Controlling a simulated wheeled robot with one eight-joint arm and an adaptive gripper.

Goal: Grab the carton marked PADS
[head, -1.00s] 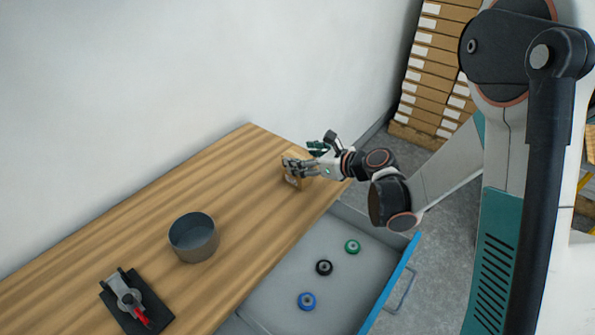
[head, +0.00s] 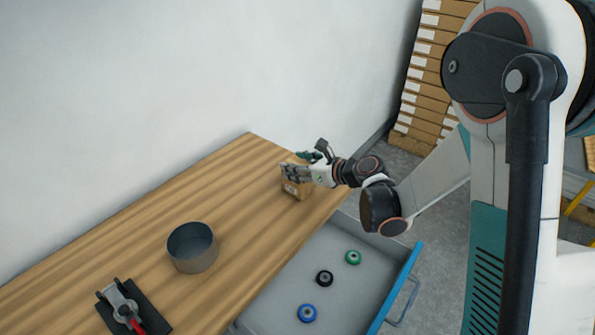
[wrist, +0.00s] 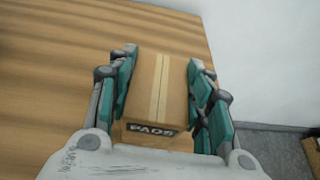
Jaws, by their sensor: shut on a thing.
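The carton marked PADS (wrist: 158,92) is a small brown box with a pale tape strip along its top. In the wrist view it sits between the teal finger pads of my gripper (wrist: 160,85), and its dark label faces my palm. In the head view the carton (head: 298,190) is at the far right end of the wooden table (head: 235,190), partly hidden by my gripper (head: 293,173). My gripper is shut on the carton from both sides. I cannot tell whether the carton touches the table.
An open grey drawer (head: 275,300) below the table's front edge holds a green roll (head: 353,257), a black roll (head: 324,278) and a blue roll (head: 307,313). A grey round bin (head: 192,248) and a black device with a red handle (head: 130,308) stand on the table.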

